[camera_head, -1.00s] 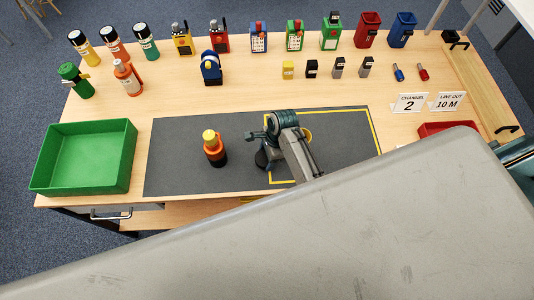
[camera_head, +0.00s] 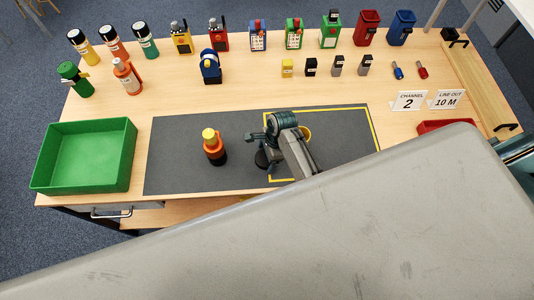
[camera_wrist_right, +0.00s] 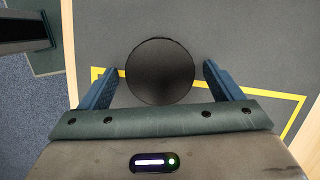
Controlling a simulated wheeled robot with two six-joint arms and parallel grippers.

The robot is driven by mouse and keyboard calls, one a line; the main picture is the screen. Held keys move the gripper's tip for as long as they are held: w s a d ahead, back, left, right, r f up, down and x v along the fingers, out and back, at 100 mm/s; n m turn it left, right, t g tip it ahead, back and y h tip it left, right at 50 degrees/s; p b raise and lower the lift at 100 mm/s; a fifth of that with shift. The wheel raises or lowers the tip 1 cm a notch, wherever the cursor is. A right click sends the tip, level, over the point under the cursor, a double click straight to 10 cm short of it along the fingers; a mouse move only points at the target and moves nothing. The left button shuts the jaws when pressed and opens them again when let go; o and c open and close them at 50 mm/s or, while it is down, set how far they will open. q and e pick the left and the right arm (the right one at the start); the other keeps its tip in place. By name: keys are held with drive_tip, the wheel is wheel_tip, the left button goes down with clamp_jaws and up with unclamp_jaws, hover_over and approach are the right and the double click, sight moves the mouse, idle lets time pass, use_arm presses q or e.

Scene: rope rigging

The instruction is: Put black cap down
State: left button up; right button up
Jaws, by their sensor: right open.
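The black cap (camera_head: 262,159) is on the dark grey mat (camera_head: 175,178), at the left side of the yellow outline, partly hidden by my right gripper (camera_head: 261,146). In the right wrist view the black cap (camera_wrist_right: 160,72) shows as a round dark disc. My right gripper (camera_wrist_right: 160,68) is open, with one finger on each side of the cap and a gap on both sides. My left gripper is not in view.
An orange bottle with a yellow top (camera_head: 214,147) stands on the mat to the left. A green tray (camera_head: 132,160) is at the table's left. Bottles, radios and small blocks line the back.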

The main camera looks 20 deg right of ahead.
drive_tip(key=b+v, duration=0.3)
drive_tip(key=v, duration=0.9)
drive_tip(key=shift+r, duration=0.4)
